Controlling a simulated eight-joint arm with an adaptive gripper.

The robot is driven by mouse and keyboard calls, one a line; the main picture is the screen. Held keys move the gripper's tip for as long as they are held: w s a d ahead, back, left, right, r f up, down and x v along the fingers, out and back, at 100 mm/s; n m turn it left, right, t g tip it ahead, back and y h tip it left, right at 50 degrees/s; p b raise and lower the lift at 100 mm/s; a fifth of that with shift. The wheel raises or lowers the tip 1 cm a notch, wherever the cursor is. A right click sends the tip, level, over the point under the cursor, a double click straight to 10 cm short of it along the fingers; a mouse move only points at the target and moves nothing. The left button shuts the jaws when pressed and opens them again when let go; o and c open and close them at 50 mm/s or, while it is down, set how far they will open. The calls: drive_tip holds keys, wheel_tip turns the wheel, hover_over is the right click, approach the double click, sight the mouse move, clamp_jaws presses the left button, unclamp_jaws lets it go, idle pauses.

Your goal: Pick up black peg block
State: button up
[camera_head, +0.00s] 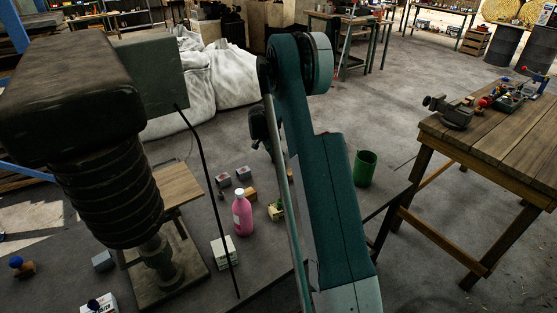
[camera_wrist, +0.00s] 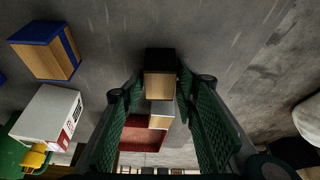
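My gripper (camera_wrist: 160,90) is open in the wrist view, its green-padded fingers spread to the left and right. A wooden block with a black top (camera_wrist: 160,85) shows between and just beyond the fingertips; it best fits the black peg block, though no separate peg is clear on it. I cannot tell a gap from contact, but the fingers are not closed on it. A paler wooden block and a red block (camera_wrist: 140,138) show close below it in the picture, partly covered by the fingers. In the head view my arm hides much of this area, and I cannot single out the black block.
In the wrist view, a blue-and-wood block (camera_wrist: 46,58), a white box (camera_wrist: 45,118) and a green-and-yellow object (camera_wrist: 33,158) lie to the left. In the head view, a pink bottle (camera_head: 242,217), a white carton (camera_head: 225,252) and a green bin (camera_head: 366,169) stand nearby.

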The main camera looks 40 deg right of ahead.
drive_tip(key=c, duration=0.5)
drive_tip(key=shift+c, duration=0.2)
drive_tip(key=shift+r+p, duration=1.15)
drive_tip(key=shift+r, duration=3.9)
